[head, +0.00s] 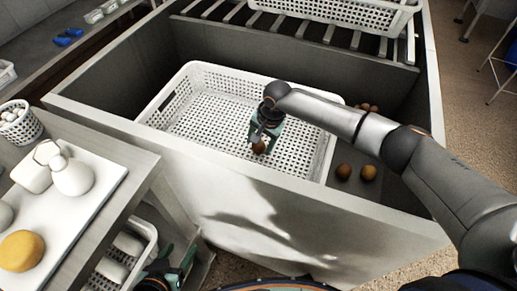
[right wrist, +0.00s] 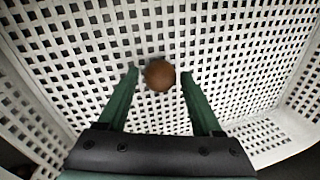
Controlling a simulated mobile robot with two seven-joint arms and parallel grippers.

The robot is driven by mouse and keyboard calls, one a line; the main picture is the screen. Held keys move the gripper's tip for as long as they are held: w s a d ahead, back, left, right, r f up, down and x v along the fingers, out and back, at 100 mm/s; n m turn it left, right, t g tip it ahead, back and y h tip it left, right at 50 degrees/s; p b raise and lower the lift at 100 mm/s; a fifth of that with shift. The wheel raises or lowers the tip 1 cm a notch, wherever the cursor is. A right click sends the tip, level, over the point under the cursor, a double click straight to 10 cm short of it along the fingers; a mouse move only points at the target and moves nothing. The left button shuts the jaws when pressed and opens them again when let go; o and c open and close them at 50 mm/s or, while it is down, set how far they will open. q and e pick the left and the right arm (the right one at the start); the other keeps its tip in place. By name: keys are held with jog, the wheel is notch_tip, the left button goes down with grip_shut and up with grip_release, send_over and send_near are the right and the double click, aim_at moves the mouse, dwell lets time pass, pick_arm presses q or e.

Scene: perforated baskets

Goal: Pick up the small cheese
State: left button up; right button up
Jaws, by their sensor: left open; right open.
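A small brown ball (head: 259,147), which looks like the small cheese, is in the white perforated basket (head: 190,108), near its front wall. My right gripper (head: 262,133) reaches down into the basket, right at the ball. In the right wrist view the open fingers (right wrist: 160,85) stand on either side of the ball (right wrist: 159,75), with gaps between it and both fingertips. Whether the ball rests on the basket floor is hard to tell. My left gripper (head: 172,270) is low at the bottom of the head view, open and away from the basket, partly cut off.
More brown balls (head: 343,171) lie in the grey bin right of the basket. The bin's front wall (head: 225,165) stands before the basket. A white board (head: 95,205) at left holds a yellow round (head: 21,251) and white pieces. Another white basket (head: 335,14) sits on the back rack.

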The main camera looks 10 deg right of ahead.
jog(key=shift+w+a+f, duration=0.15)
jog(key=shift+f, duration=0.5)
grip_shut()
